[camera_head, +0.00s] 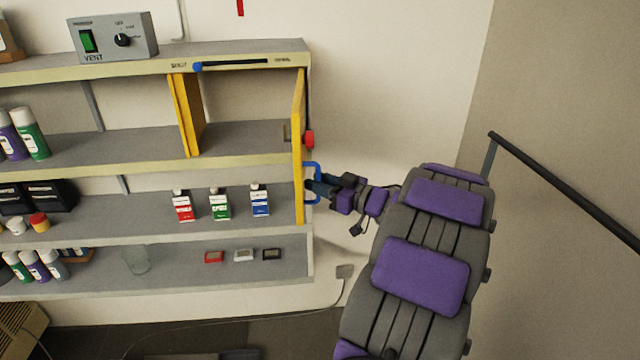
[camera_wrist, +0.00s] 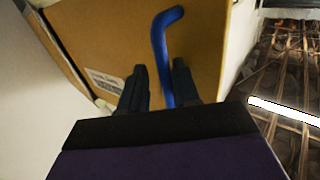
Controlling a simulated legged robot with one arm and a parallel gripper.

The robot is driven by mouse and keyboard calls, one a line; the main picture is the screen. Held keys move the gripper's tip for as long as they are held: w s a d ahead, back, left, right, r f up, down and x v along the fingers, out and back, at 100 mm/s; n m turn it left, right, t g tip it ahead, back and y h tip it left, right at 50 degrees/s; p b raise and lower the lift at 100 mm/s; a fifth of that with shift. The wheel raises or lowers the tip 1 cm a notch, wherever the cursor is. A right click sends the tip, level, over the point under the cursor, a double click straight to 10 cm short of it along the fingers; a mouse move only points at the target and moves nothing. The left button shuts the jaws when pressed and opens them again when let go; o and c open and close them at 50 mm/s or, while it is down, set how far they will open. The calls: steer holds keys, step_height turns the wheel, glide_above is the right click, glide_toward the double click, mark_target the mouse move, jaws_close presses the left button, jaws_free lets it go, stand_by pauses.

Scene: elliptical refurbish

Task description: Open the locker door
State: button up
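The yellow locker door (camera_head: 298,190) stands swung open at the right end of the shelf unit, seen almost edge-on in the head view. The locker's inside shows between it and a yellow side panel (camera_head: 188,115). A blue handle (camera_head: 316,170) is on the door's right-hand face, with a red knob (camera_head: 309,139) above it. My gripper (camera_head: 312,188) is at the handle. In the wrist view, the blue handle (camera_wrist: 160,45) passes between my two fingers (camera_wrist: 160,80), closer to the right one. A gap shows at the left finger, and the door face (camera_wrist: 110,40) fills the background.
The shelves hold several bottles, small boxes (camera_head: 220,204) and a glass jar (camera_head: 136,260). A grey vent control box (camera_head: 115,37) sits on top. The wall right of the shelf is bare near my arm. A black rail (camera_head: 570,190) runs along the right wall.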

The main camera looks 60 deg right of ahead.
steer(key=shift+a, duration=0.1)
steer(key=s+b, duration=0.3)
steer(key=s, duration=1.4)
steer(key=shift+s+a, duration=0.25)
steer(key=shift+f, duration=0.1)
